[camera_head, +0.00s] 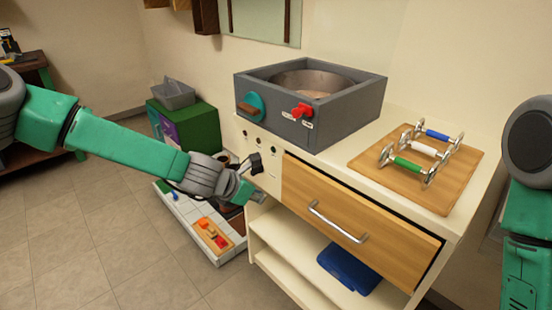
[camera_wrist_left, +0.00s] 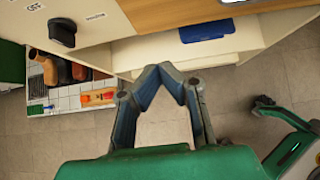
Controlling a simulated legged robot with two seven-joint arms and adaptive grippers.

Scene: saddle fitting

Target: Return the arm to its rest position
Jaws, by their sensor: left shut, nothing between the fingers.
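My left arm, green and grey, reaches in from the left in the head view. Its gripper (camera_head: 260,196) is in front of the cream cabinet (camera_head: 258,236), near the left end of the wooden drawer front (camera_head: 350,215). In the left wrist view, the left gripper's fingertips (camera_wrist_left: 163,69) come together with nothing between them. I cannot tell from these views whether it touches the cabinet. Part of my right arm shows at the right edge of the head view, but its gripper is out of view.
A grey box with a round basin (camera_head: 345,118) stands on the cabinet. Beside it is a wooden board (camera_head: 437,193) with coloured-grip handles. A dark knob (camera_wrist_left: 62,32) is on the cabinet front. A blue item (camera_head: 348,270) lies on the shelf. A tiled tray (camera_head: 232,258) sits behind my left forearm.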

